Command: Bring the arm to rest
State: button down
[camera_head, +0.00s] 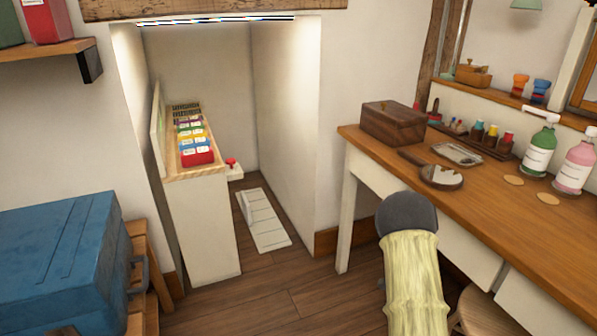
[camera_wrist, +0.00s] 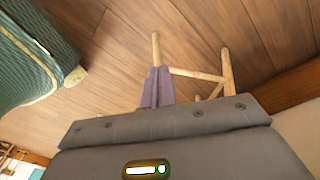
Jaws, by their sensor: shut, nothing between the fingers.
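My gripper (camera_wrist: 157,76) shows in the wrist view as two narrow purple-grey fingers, shut together with nothing held. They stand out from a broad grey wrist housing with bolts and a small lit display. They point toward the plank floor and pale wooden legs, and the distance to the legs is hard to judge. In the head view, part of my arm with a dark rounded end and a pale yellow-green section rises in front of the desk (camera_head: 486,205). My fingers cannot be made out there.
The desk carries a wooden box (camera_head: 397,122), a hand mirror (camera_head: 441,177) and bottles (camera_head: 541,146). A stool (camera_head: 482,312) stands beside my arm. A blue case (camera_head: 62,262) is at left. A narrow shelf unit (camera_head: 203,235) stands in the alcove. Floor (camera_head: 290,290) between is clear.

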jog(key=s+a+r+n+t+p, duration=0.1)
jog(key=s+a+r+n+p, duration=0.1)
jog(key=s+a+r+n, duration=0.55)
jog(key=s+a+r+n+t+p, duration=0.2)
jog(key=s+a+r+n, duration=0.3)
jog(key=r, duration=0.6)
jog(key=s+a+r+n+t+p, duration=0.1)
jog(key=s+a+r+n, duration=0.3)
jog(key=r+n, duration=0.45)
notch_tip(320, 180, up, 38)
jog(key=p, duration=3.8)
jog(key=shift+d+r+m+y, duration=0.2)
jog(key=shift+r+m+y, duration=0.1)
jog(key=shift+y, duration=0.1)
jog(key=shift+f, duration=0.1)
